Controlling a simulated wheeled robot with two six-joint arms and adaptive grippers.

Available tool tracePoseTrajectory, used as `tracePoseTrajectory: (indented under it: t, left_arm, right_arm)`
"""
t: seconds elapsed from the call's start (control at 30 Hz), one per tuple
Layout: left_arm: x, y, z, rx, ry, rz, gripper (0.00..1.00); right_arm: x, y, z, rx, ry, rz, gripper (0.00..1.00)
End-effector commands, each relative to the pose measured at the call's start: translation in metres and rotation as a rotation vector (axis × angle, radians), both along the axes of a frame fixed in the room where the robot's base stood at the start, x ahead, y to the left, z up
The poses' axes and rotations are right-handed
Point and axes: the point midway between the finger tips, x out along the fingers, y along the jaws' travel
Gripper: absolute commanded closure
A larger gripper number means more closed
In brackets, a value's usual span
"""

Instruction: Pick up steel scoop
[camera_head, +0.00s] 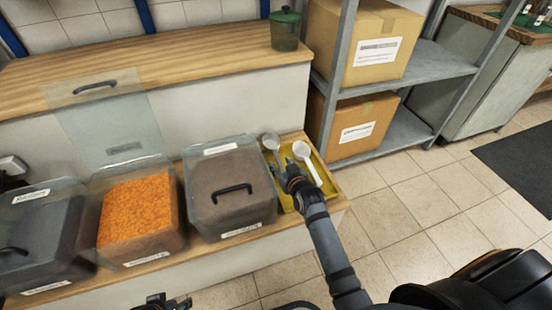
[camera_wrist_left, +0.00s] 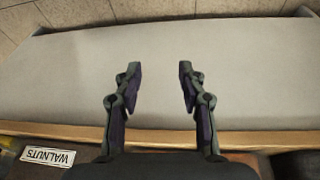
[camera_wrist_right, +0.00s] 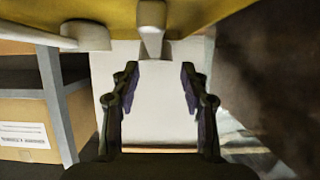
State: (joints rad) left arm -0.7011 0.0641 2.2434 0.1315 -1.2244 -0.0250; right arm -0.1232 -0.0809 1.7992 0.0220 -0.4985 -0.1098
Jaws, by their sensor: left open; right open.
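The steel scoop (camera_head: 270,142) lies in a yellow tray (camera_head: 329,186) at the right end of the low counter. In the right wrist view its grey handle (camera_wrist_right: 152,22) points between my fingertips and appears just beyond them. A white scoop (camera_head: 307,160) lies beside it in the tray; it shows at upper left in the right wrist view (camera_wrist_right: 85,35). My right gripper (camera_head: 286,166) is open over the tray, between the two scoops. It hides part of the tray and the steel scoop's handle. My left gripper (camera_head: 165,300) is open and empty in front of the counter.
Left of the tray stand a closed brown-filled bin (camera_head: 229,188), an open bin of orange contents (camera_head: 138,215) and a dark bin (camera_head: 40,240). A metal shelf (camera_head: 400,135) with cardboard boxes stands at right. A green-lidded jar (camera_head: 285,31) sits on the back ledge.

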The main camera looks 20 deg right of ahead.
Motion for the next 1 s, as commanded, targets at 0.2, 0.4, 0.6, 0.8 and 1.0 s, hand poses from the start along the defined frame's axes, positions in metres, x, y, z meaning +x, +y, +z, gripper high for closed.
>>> tracePoseTrajectory:
  t: [0.2, 0.4, 0.6, 0.8, 1.0]
  left_arm:
    - [0.002, -0.002, -0.005, -0.009, -0.024, 0.002, 0.59]
    - [0.004, -0.007, -0.026, -0.036, -0.1, 0.012, 0.59]
    - [0.015, -0.01, -0.026, -0.052, -0.19, 0.023, 0.59]
    - [0.016, -0.01, -0.024, -0.053, -0.194, 0.023, 0.59]
    - [0.016, -0.01, -0.024, -0.053, -0.194, 0.023, 0.59]
  right_arm:
    - [0.011, 0.0, -0.004, -0.001, 0.001, 0.0, 0.55]
    - [0.038, -0.007, -0.018, -0.002, -0.001, 0.0, 0.55]
    - [0.058, -0.006, -0.023, -0.001, 0.0, -0.001, 0.55]
    - [0.058, -0.006, -0.022, -0.001, 0.001, -0.001, 0.55]
    - [0.058, -0.006, -0.022, -0.001, 0.001, -0.001, 0.81]
